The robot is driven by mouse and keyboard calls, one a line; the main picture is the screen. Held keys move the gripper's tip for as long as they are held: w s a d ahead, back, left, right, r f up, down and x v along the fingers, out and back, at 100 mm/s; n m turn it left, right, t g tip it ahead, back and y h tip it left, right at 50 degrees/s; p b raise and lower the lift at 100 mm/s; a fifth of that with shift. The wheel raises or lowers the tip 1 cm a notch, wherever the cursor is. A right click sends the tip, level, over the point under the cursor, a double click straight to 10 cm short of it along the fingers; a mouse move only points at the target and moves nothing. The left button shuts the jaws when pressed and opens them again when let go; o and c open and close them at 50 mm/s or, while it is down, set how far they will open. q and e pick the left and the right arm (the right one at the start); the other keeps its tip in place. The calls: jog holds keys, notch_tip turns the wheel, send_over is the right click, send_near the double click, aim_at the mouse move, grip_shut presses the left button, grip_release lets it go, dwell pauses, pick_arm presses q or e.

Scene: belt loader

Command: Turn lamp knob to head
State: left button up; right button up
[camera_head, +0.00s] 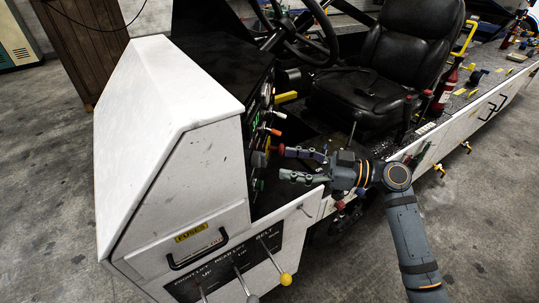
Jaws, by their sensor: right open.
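The dashboard panel (262,130) of the belt loader faces right and shows almost edge-on, with several small coloured knobs and levers on it. I cannot tell which one is the lamp knob or where it is turned. A dark round knob (258,160) sticks out near the panel's lower part. My right gripper (284,163) comes from the right with its two fingers open, pointing left at the panel. Its fingertips are close to the knobs, with nothing visible between them. Whether they touch anything is unclear. My left gripper is out of view.
The steering wheel (305,35) and black seat (385,65) are behind the gripper. The white cowl (165,120) blocks the left side. Levers with a yellow ball (285,279) stand at the front below. Open concrete floor lies at the lower right.

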aim_at(257, 159)
jog(key=p+x, duration=0.1)
jog(key=x, duration=0.4)
jog(key=shift+a+p, duration=0.3)
jog(key=shift+a, duration=0.05)
jog(key=c, duration=1.1)
